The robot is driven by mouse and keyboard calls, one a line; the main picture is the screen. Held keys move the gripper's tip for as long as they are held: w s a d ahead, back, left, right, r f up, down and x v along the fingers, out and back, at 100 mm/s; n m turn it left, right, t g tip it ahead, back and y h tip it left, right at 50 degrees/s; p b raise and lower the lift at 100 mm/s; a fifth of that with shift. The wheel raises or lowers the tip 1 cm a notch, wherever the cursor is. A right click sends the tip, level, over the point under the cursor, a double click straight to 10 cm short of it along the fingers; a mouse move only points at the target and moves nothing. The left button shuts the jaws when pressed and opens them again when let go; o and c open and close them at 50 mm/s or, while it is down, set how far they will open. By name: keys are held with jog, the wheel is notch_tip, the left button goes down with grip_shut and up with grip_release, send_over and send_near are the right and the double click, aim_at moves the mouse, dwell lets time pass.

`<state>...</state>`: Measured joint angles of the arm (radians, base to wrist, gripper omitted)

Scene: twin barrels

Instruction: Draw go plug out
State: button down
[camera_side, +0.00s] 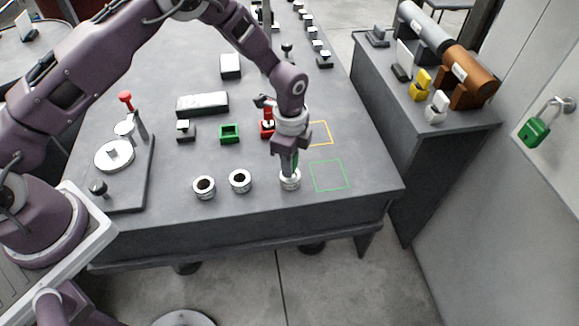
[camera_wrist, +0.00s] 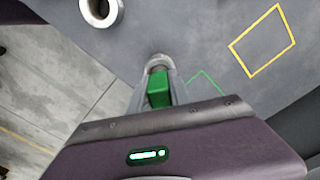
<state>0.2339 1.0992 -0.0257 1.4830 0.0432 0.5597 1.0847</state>
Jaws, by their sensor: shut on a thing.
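The go plug is a green block (camera_wrist: 158,88) held between the fingers of my gripper (camera_wrist: 160,92) in the wrist view. In the side view my gripper (camera_side: 289,163) points down over the rightmost of three pale ring-shaped barrels (camera_side: 290,182) near the table's front edge. The fingers hide most of the plug there. Its lower end meets or sits in that barrel's mouth; I cannot tell how deep. The other two barrels, a middle one (camera_side: 240,181) and a left one (camera_side: 204,187), show dark open mouths.
A green outlined square (camera_side: 329,175) lies right of the barrel, with a yellow outlined one (camera_side: 320,133) behind it. A green open box (camera_side: 229,133) and a red holder (camera_side: 267,128) stand behind. A side bench (camera_side: 460,122) is at right.

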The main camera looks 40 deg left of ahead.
jog(key=shift+r, duration=0.65)
jog(key=shift+r, duration=5.45)
jog(key=s+a+r+n, duration=0.2)
jog(key=s+a+n, duration=0.2)
jog(key=a+n, duration=0.3)
jog(key=s+a+r+n, duration=0.2)
jog(key=s+a+n, duration=0.3)
jog(key=a+n, duration=0.3)
jog(key=shift+s+a+n, duration=0.15)
jog(key=shift+a+n, duration=0.15)
jog(key=shift+a, duration=0.15)
